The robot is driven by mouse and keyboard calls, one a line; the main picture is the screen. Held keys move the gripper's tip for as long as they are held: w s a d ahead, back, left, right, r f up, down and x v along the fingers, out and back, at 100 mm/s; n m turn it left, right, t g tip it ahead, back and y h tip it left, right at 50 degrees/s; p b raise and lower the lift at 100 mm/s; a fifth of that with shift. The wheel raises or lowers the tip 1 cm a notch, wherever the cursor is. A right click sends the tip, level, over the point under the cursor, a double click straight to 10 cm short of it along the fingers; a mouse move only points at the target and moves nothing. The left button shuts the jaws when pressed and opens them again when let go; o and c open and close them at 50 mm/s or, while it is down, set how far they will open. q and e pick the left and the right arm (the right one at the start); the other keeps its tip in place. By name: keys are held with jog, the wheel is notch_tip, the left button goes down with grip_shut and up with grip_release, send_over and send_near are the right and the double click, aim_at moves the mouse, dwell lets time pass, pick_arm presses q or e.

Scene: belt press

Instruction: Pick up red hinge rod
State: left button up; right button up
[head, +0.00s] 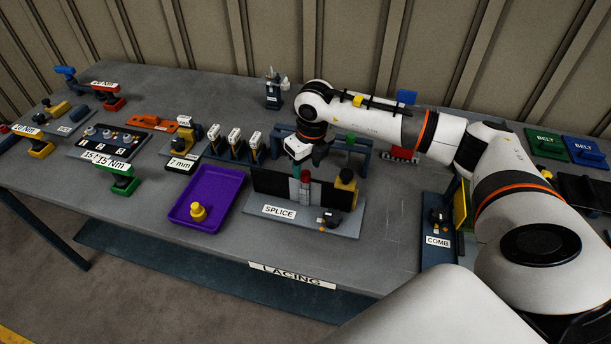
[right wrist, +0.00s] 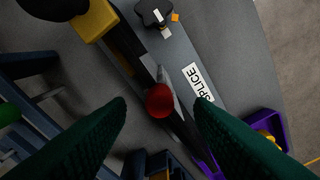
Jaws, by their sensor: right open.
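The red hinge rod (head: 305,175) stands upright at the middle of the splice fixture (head: 347,223), its red top upward. In the right wrist view its round red end (right wrist: 160,100) shows between and a little beyond the fingertips. My right gripper (head: 307,164) is open with its dark green fingers pointing down, right over the rod. In the right wrist view the two fingers (right wrist: 160,108) stand apart with a gap on both sides of the red end. The rod's lower part is mostly hidden from above. My left gripper is not in view.
A yellow-and-black knob (head: 344,187) stands on the fixture's right end, and a black knob (head: 330,218) at its front. A purple tray (head: 225,209) with a yellow piece lies to the left. A blue rack (head: 350,155) stands behind. The comb fixture (head: 437,242) is at right.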

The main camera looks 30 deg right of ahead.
jog(key=shift+w+f, duration=0.2)
jog(key=shift+f, duration=1.05)
grip_shut()
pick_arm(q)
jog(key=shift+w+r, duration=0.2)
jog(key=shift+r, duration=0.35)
pick_arm(e)
jog(key=shift+r, duration=0.1)
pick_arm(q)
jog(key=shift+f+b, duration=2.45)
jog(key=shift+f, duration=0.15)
pick_arm(e)
notch_tip(320, 180, up, 18)
